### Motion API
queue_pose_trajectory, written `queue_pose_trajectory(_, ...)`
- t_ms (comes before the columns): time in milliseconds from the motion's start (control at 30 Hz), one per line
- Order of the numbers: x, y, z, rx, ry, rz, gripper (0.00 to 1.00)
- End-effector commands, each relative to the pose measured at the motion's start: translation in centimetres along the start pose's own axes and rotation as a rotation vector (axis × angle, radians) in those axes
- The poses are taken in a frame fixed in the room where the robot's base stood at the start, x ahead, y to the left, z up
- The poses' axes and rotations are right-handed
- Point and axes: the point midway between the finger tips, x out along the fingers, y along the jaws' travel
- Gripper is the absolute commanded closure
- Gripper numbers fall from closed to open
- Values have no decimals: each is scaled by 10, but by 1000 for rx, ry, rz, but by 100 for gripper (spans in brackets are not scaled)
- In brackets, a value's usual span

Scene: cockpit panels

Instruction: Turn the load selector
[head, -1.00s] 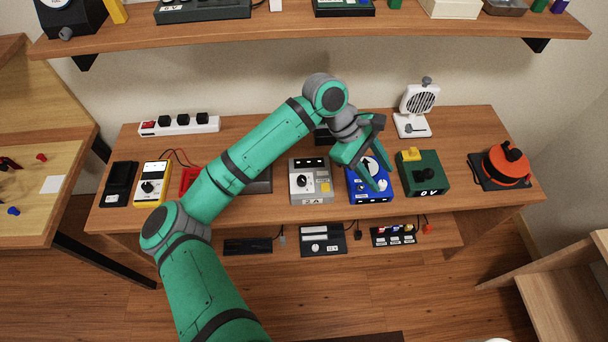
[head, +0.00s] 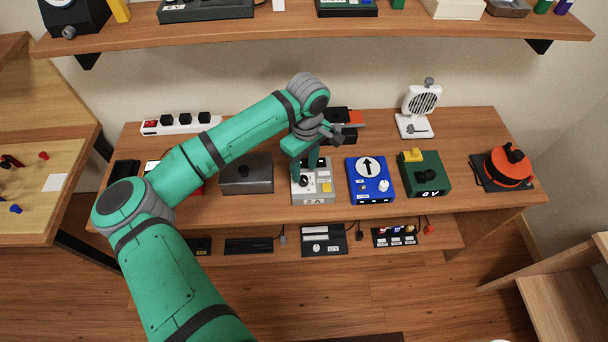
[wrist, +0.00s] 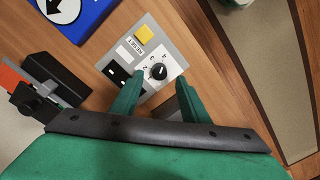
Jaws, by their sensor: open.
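A grey box (head: 313,192) with a "2 A" label stands on the table. My gripper (wrist: 160,88) is open and empty above the box's edge. Its two fingers point toward the knob, one on either side in the picture. Whether they touch it cannot be told. In the head view my gripper (head: 307,170) partly covers the box.
A blue box (head: 370,190) with an arrow dial stands just right of the grey box. A green box (head: 425,177) is farther right. A dark grey box (head: 246,177) stands to the left. A black and red item (head: 345,125) lies behind. A shelf (head: 320,34) runs above.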

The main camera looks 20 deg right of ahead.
Motion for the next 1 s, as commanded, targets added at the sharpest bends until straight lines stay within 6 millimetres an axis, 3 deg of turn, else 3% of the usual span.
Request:
queue_pose_trajectory(100, 19, 0, 0, -1, -2, 1, 59)
queue_pose_trajectory(300, 38, 0, 0, -2, -2, 2, 59)
queue_pose_trajectory(667, 43, 0, 0, -1, 0, 2, 59)
queue_pose_trajectory(867, 43, 0, 0, -1, 0, 1, 100)
queue_pose_trajectory(1000, 43, 0, 0, -2, -1, 1, 100)
